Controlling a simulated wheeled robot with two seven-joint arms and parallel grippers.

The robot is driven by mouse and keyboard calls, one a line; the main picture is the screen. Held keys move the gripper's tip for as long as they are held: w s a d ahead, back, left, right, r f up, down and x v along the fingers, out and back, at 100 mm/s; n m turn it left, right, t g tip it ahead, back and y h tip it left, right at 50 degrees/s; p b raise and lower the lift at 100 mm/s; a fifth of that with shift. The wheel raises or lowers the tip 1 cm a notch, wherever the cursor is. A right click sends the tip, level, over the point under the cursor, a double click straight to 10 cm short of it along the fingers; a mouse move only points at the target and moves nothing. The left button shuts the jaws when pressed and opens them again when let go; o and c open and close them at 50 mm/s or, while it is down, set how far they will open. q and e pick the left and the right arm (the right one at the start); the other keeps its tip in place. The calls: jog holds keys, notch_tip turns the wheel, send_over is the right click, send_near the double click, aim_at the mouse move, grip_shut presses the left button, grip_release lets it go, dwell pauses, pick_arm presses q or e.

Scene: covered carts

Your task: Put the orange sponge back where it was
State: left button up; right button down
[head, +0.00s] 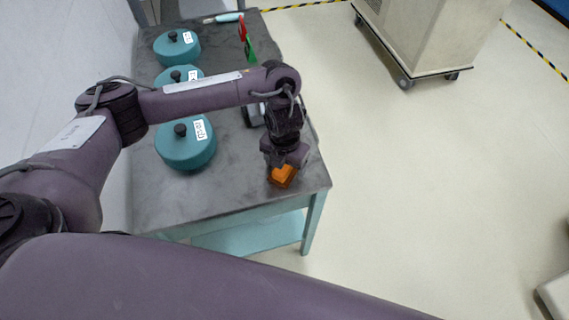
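The orange sponge (283,176) is at the near right part of the grey cart top, close to the right edge. My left gripper (284,163) points down right over it, and its fingers hide the sponge's upper part. The sponge shows just below the fingertips. I cannot tell whether the fingers are closed on it or only around it, nor whether it touches the cart top. My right gripper is not in view.
Several teal lidded pots with black knobs, the nearest (186,150), stand along the cart's left side. The grey cart top (225,190) is clear at the near end. Red and green items (248,45) stand farther back. A beige wheeled cabinet (425,35) stands across open floor.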

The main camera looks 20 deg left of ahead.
pick_arm(q)
jog(key=shift+r, duration=0.2)
notch_tip(320, 180, up, 12)
jog(key=p, duration=0.2)
dwell(0.4)
jog(key=shift+d+f, duration=0.1)
dwell(0.4)
